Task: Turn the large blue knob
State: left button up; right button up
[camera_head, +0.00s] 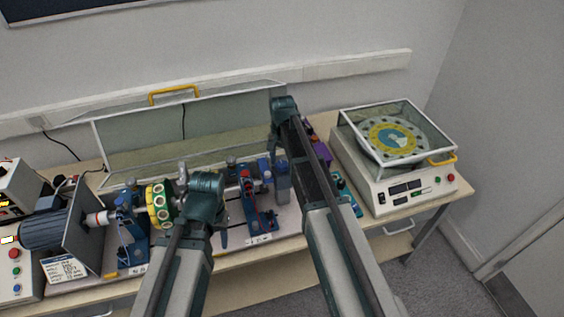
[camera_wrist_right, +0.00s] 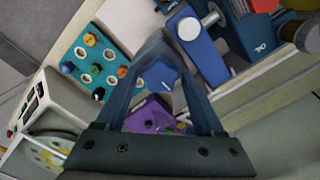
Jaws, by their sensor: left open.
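The bench rig (camera_head: 262,205) has blue stands and fittings between the two arms in the head view. My right gripper (camera_head: 283,182) points down at the right end of the rig. In the right wrist view its long fingers (camera_wrist_right: 160,50) lie on either side of a blue part (camera_wrist_right: 160,77), possibly the large knob. Whether they touch it is unclear. A blue stand with a silver pin (camera_wrist_right: 190,35) is just beside them. My left gripper (camera_head: 207,190) is open over the rig's middle, its fingertips mostly hidden behind its own wrist.
A covered turntable device (camera_head: 393,150) stands at the right. A purple box (camera_head: 318,152), also in the wrist view (camera_wrist_right: 148,112), and a teal panel (camera_wrist_right: 88,65) lie near my right gripper. A blue motor (camera_head: 45,229) is at left. A clear cover (camera_head: 140,160) stands behind the rig.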

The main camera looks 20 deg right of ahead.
grip_shut()
jog(key=shift+n, duration=0.3)
jog(key=n, duration=0.5)
jog(key=shift+n, duration=0.3)
jog(key=n, duration=1.1)
jog(key=shift+n, duration=0.4)
jog(key=n, duration=0.5)
jog(key=shift+n, duration=0.3)
